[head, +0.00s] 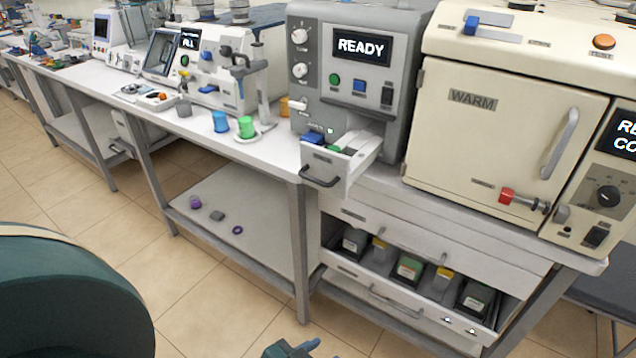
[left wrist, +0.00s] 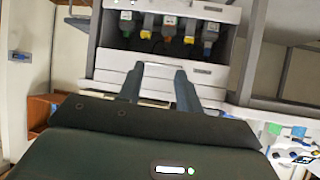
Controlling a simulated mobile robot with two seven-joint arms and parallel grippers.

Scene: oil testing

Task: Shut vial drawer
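A small drawer (head: 337,172) with a dark handle is pulled out of the grey READY machine; green and blue items show in it. Below, a wide drawer (head: 400,300) stands open under the bench, holding several bottles (head: 410,267) with dark, green and yellow parts. I cannot tell which one is called the vial drawer. The bottles also show in the left wrist view (left wrist: 168,30), apparently upside down. There my left gripper (left wrist: 160,72) is open and empty, its fingers pointing towards the white cabinet. A gripper tip, apparently the left, shows at the head view's bottom edge. My right gripper is not seen.
The cream WARM oven (head: 505,110) stands right of the grey machine (head: 350,70). Blue and green cups (head: 245,127) stand on the bench to the left. A shelf (head: 245,235) below holds small purple and grey items. The tiled floor (head: 190,300) in front is clear.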

